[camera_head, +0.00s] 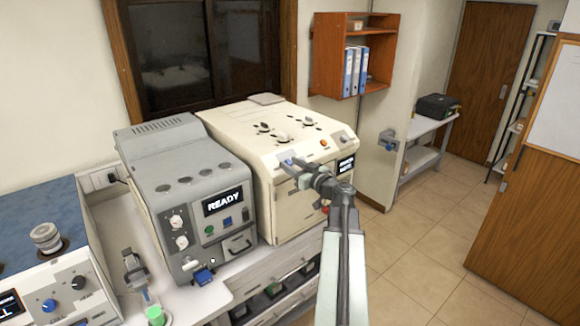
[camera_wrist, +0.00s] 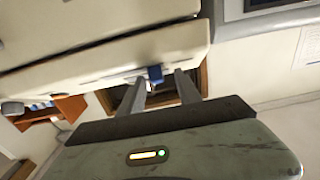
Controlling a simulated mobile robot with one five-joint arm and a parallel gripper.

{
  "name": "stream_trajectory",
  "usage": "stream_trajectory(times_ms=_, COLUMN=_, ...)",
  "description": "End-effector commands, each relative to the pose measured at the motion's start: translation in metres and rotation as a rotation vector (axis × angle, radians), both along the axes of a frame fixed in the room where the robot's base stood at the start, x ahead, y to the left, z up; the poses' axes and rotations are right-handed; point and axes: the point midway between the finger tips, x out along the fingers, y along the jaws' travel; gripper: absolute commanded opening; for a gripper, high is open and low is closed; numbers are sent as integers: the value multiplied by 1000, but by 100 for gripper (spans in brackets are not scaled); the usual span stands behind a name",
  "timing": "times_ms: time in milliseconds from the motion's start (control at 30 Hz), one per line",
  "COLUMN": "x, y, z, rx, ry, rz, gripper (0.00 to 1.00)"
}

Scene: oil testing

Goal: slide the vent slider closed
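The cream machine (camera_head: 262,142) stands right of the grey unit. A small blue tab on its upper front edge appears to be the vent slider (camera_head: 286,162). In the wrist view the blue tab (camera_wrist: 155,74) sits on a pale strip along the machine's edge. My gripper (camera_head: 298,172) is at the machine's front, close to the tab. In the wrist view my gripper (camera_wrist: 161,78) has its two fingers apart, with the blue tab showing between their tips. Gaps show beside the tab, and contact cannot be told. My arm hides part of the machine's front.
The grey unit (camera_head: 180,190) with a READY screen stands directly left of the cream machine. A blue-topped device (camera_head: 45,235) is further left. An orange wall shelf (camera_head: 345,60) with binders hangs behind. The tiled floor (camera_head: 420,240) on the right is clear.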

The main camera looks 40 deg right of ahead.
Motion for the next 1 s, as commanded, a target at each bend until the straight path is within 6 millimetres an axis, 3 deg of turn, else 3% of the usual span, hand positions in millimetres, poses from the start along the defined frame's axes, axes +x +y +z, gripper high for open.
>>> stream_trajectory(times_ms=133, x=-13, y=1, z=0, rx=0, ry=0, rz=-2, gripper=40)
stream_trajectory(times_ms=300, x=-49, y=4, z=0, rx=0, ry=0, rz=-3, gripper=40)
stream_trajectory(times_ms=500, x=-75, y=6, z=0, rx=1, ry=0, rz=0, gripper=40)
stream_trajectory(times_ms=1000, x=-77, y=5, z=0, rx=1, ry=0, rz=1, gripper=40)
